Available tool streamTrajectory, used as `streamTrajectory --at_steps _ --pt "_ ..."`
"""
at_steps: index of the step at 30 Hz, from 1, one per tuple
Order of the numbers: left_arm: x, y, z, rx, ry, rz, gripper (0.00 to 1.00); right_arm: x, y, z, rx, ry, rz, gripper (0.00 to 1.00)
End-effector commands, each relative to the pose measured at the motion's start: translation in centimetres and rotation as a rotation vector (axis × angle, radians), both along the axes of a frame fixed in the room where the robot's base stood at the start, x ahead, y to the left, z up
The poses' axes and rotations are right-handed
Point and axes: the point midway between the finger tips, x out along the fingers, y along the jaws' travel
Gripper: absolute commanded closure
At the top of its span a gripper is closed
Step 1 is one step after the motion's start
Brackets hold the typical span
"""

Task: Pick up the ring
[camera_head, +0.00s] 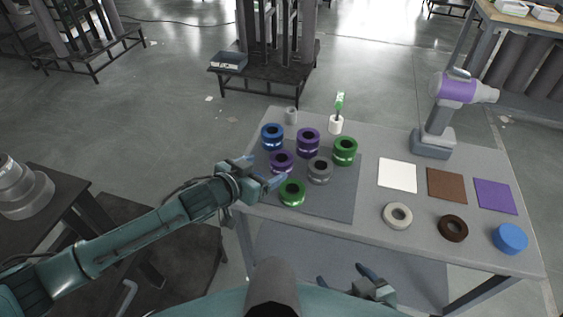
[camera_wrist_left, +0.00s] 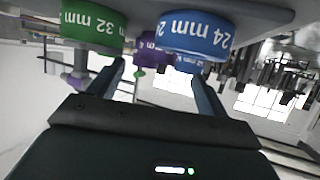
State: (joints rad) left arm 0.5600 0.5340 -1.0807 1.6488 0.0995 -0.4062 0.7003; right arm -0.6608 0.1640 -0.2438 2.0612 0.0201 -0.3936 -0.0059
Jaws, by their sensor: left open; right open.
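A flat beige ring (camera_head: 397,216) and a brown ring (camera_head: 453,228) lie at the table's front right. I cannot tell which ring is meant. My left gripper (camera_head: 267,168) is open and empty by the mat's left edge. The left wrist view shows a green "32 mm" piece (camera_wrist_left: 92,27) and a blue "24 mm" piece (camera_wrist_left: 195,36) beyond the open fingers. My right gripper (camera_head: 341,273) is open in front of the table.
White (camera_head: 397,175), brown (camera_head: 446,185) and purple (camera_head: 495,196) squares lie on the table (camera_head: 375,240). A blue disc (camera_head: 509,238) sits at the front right.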

Motion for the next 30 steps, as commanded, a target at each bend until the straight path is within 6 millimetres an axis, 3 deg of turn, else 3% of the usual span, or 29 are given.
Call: streamTrajectory --at_steps 12,21,30 --pt "3.5 -3.2 -1.1 0.0 -0.001 0.0 0.23 -0.7 -0.3 -0.5 -0.006 0.023 -0.003 0.23" --pt "3.9 -3.4 -1.2 -0.001 -0.001 -0.001 0.23 -0.6 -0.3 -0.5 -0.007 0.022 -0.004 0.23" --pt "3.9 -3.4 -1.3 -0.001 -0.001 0.0 0.45 -0.1 -0.2 0.1 -0.004 0.005 -0.004 0.23"
